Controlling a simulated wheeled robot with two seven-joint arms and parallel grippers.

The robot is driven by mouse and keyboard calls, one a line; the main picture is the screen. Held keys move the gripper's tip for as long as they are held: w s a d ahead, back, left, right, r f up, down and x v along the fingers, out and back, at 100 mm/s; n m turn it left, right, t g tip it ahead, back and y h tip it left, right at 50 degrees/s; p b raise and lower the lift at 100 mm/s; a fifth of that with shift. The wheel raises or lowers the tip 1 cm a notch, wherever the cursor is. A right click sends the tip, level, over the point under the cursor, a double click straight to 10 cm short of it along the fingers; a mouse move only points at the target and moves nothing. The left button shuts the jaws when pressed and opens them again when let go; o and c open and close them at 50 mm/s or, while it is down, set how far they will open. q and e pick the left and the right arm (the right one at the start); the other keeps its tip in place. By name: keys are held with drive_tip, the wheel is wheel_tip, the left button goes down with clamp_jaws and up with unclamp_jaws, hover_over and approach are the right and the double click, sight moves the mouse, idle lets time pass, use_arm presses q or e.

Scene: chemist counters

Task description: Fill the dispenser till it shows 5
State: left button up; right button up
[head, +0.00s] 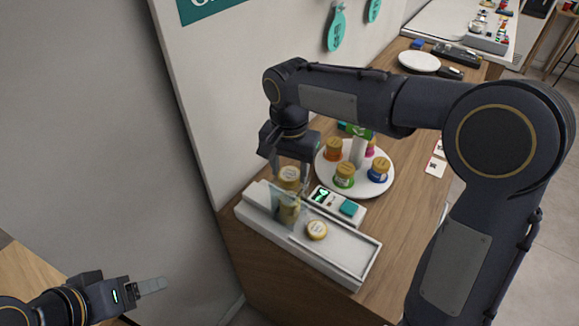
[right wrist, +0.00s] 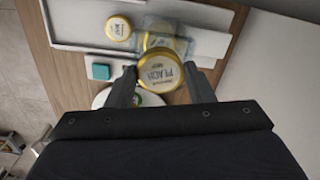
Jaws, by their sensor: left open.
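The dispenser (head: 355,249) is a white tray with a clear chute (head: 290,210) at its left end and jars inside the chute. Its small display (head: 320,195) shows a green digit that looks like a 4, tilted and hard to read. A gold-lidded jar (head: 317,230) sits in the tray. My right gripper (head: 292,174) points down over the chute, shut on a gold-lidded peach jar (right wrist: 160,71). That jar is at the chute's top; whether it touches the jars below is unclear. My left gripper (head: 152,286) is open and empty at lower left, away from the counter.
A teal button (head: 349,208) is beside the display. Behind the dispenser, a round white turntable (head: 391,187) carries several colourful jars, close to my right gripper. A wall stands at left. A white plate (head: 419,61) is farther along the counter.

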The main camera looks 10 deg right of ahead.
drive_tip(key=o, duration=0.4)
drive_tip(key=shift+o, duration=0.2)
wheel_tip(320, 180, up, 8)
drive_tip(key=shift+f, duration=0.1)
drive_tip(key=shift+d, duration=0.1)
idle(0.5)
drive_tip(key=s+d+f+n+t+y, duration=0.3)
drive_tip(key=s+d, duration=0.8)
drive_tip(key=s, duration=0.3)
drive_tip(key=s+f+n+t, duration=0.1)
drive_tip(key=s+f+t, duration=0.1)
drive_tip(key=s+f, duration=0.3)
drive_tip(key=shift+s+d+f+n+t+y, duration=0.15)
drive_tip(key=shift+s+f+n+t+y, duration=0.2)
drive_tip(key=shift+s, duration=0.95)
